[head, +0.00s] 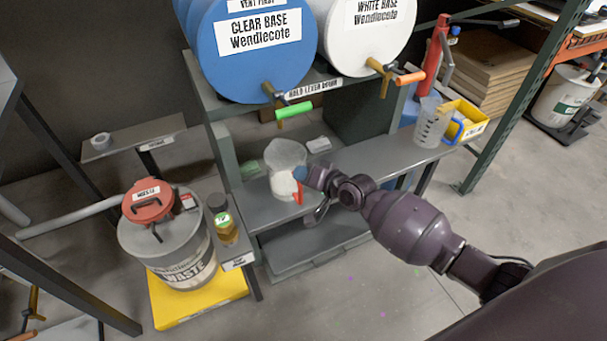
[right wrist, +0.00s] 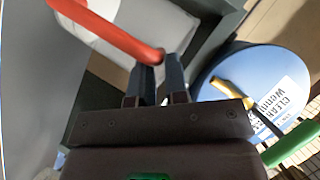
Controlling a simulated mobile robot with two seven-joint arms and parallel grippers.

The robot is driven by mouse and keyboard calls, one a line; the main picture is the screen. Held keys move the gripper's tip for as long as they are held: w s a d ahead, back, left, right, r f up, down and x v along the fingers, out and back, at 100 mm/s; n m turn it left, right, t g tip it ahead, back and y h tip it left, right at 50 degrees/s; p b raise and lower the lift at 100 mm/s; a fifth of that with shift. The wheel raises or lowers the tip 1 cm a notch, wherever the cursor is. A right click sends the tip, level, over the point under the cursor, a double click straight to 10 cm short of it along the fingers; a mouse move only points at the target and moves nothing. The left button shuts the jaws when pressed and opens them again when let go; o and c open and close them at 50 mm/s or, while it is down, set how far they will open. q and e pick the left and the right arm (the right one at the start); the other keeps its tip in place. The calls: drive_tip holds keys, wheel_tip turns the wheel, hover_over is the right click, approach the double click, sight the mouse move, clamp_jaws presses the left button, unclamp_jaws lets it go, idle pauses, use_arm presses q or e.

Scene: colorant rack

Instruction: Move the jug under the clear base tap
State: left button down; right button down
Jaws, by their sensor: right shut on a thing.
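The translucent jug (head: 286,157) with white contents and a red handle (head: 298,192) is at the grey lower shelf, below and in front of the clear base tap in the head view. I cannot tell whether it touches the shelf. My right gripper (head: 303,174) is shut on the red handle, which also shows between the fingers (right wrist: 155,78) in the right wrist view. The clear base tap (head: 268,90), brass with a green lever (head: 294,109), is on the blue clear base drum (head: 250,50). My left gripper is not in view.
A white base drum (head: 362,35) has a tap with an orange lever (head: 409,78). Another jug (head: 433,122) stands beside a yellow box (head: 467,122) at right. At left are a waste drum (head: 172,245) and a brown bottle (head: 223,226). A shelf post (head: 222,160) stands left of the jug.

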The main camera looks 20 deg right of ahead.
drive_tip(key=shift+f, duration=0.1)
drive_tip(key=c, duration=1.1)
unclamp_jaws()
